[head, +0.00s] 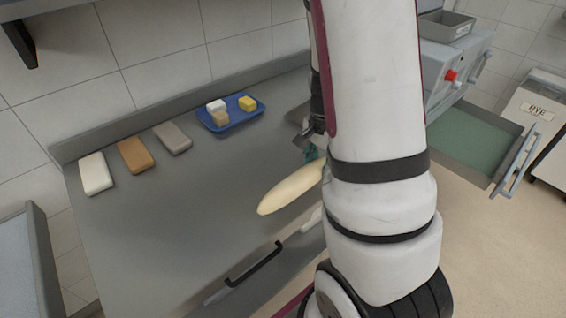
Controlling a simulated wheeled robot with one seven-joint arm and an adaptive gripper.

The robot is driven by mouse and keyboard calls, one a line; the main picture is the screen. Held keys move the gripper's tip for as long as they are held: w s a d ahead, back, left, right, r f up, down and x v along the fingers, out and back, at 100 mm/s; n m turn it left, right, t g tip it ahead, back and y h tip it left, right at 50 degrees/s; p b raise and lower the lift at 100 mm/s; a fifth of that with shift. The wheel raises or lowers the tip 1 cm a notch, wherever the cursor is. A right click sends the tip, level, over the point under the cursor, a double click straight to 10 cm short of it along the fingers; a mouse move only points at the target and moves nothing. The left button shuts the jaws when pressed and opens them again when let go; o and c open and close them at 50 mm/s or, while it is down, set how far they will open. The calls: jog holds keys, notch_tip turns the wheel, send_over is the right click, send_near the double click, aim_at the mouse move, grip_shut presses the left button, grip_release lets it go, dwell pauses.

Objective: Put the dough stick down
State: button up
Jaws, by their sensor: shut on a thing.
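The dough stick (288,191) is a pale, smooth, tapered roll in the head view, above or at the steel worktop (190,220). Its right end is hidden behind my arm. My gripper (314,150) shows only in part beside the arm, at the stick's far right end, and is shut on the stick. The fingertips are mostly hidden. I cannot tell whether the stick touches the worktop.
A blue tray (240,121) with small white, tan and yellow blocks lies at the back. White (95,174), orange-brown (135,155) and grey (173,138) bars lie left. A black-handled tool (256,267) lies in front. An open drawer (478,140) juts out right. The worktop's middle is clear.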

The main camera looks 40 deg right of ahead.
send_over(287, 177)
jog(key=shift+f+p, duration=0.35)
jog(key=shift+f, duration=1.8)
jog(key=shift+f, duration=0.15)
jog(key=o, duration=1.2)
jog(key=shift+o, duration=0.2)
